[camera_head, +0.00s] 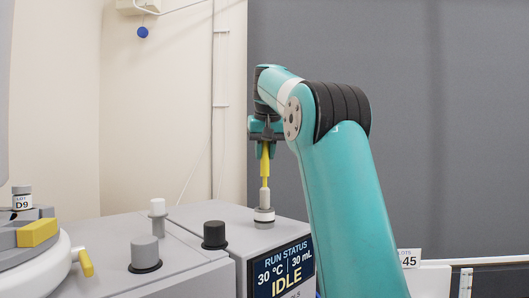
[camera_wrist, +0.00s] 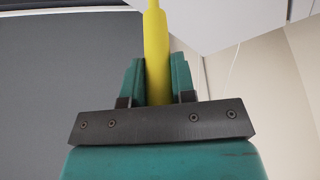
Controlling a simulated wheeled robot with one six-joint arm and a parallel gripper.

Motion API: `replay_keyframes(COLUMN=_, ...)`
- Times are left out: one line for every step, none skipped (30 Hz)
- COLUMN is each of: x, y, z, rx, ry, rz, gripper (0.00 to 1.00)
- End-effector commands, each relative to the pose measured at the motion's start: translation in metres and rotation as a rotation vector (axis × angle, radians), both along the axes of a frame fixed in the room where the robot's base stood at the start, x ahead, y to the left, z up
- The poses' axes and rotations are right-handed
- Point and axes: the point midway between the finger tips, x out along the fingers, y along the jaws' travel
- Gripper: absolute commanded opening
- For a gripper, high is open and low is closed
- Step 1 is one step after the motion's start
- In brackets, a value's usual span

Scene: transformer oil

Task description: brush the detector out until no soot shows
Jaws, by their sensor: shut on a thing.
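My gripper (camera_head: 265,150) is shut on the yellow handle of a brush (camera_head: 265,163) and holds it upright, pointing down. In the wrist view, the handle (camera_wrist: 157,40) stands between the two teal fingers of my gripper (camera_wrist: 159,75). I cannot tell how deep the brush tip is. The inside of the fitting is hidden, so soot cannot be seen.
The grey machine (camera_head: 205,213) carries a screen (camera_head: 284,266) reading "RUN STATUS 30 °C 30 mL IDLE". A black-capped port (camera_head: 215,234), a grey knob (camera_head: 145,251) and a white-capped port (camera_head: 158,208) stand left of the brush. A vial marked D9 (camera_head: 22,198) stands at far left.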

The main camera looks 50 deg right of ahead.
Motion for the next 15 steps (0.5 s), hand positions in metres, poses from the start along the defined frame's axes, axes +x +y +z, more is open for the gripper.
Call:
replay_keyframes(x=0.0, y=0.0, z=-0.015, rx=0.001, ry=0.001, rz=0.0, gripper=0.0)
replay_keyframes(x=0.0, y=0.0, z=-0.019, rx=0.001, ry=0.001, rz=0.0, gripper=0.0)
replay_keyframes(x=0.0, y=0.0, z=-0.023, rx=0.001, ry=0.001, rz=0.0, gripper=0.0)
replay_keyframes(x=0.0, y=0.0, z=-0.026, rx=0.001, ry=0.001, rz=0.0, gripper=0.0)
replay_keyframes(x=0.0, y=0.0, z=-0.029, rx=0.001, ry=0.001, rz=0.0, gripper=0.0)
replay_keyframes(x=0.0, y=0.0, z=-0.034, rx=0.001, ry=0.001, rz=0.0, gripper=0.0)
replay_keyframes(x=0.0, y=0.0, z=-0.037, rx=0.0, ry=0.0, rz=0.0, gripper=0.0)
replay_keyframes(x=0.0, y=0.0, z=-0.032, rx=0.0, ry=0.0, rz=0.0, gripper=0.0)
replay_keyframes(x=0.0, y=0.0, z=-0.03, rx=0.0, ry=0.0, rz=0.0, gripper=0.0)
replay_keyframes(x=0.0, y=0.0, z=-0.029, rx=0.0, ry=0.0, rz=0.0, gripper=0.0)
replay_keyframes(x=0.0, y=0.0, z=-0.028, rx=0.0, ry=0.0, rz=0.0, gripper=0.0)
replay_keyframes(x=0.0, y=0.0, z=-0.025, rx=0.0, ry=0.0, rz=0.0, gripper=0.0)
replay_keyframes(x=0.0, y=0.0, z=-0.023, rx=0.0, ry=0.0, rz=0.0, gripper=0.0)
replay_keyframes(x=0.0, y=0.0, z=-0.021, rx=0.0, ry=0.0, rz=0.0, gripper=0.0)
replay_keyframes(x=0.0, y=0.0, z=-0.017, rx=0.0, ry=0.0, rz=0.0, gripper=0.0)
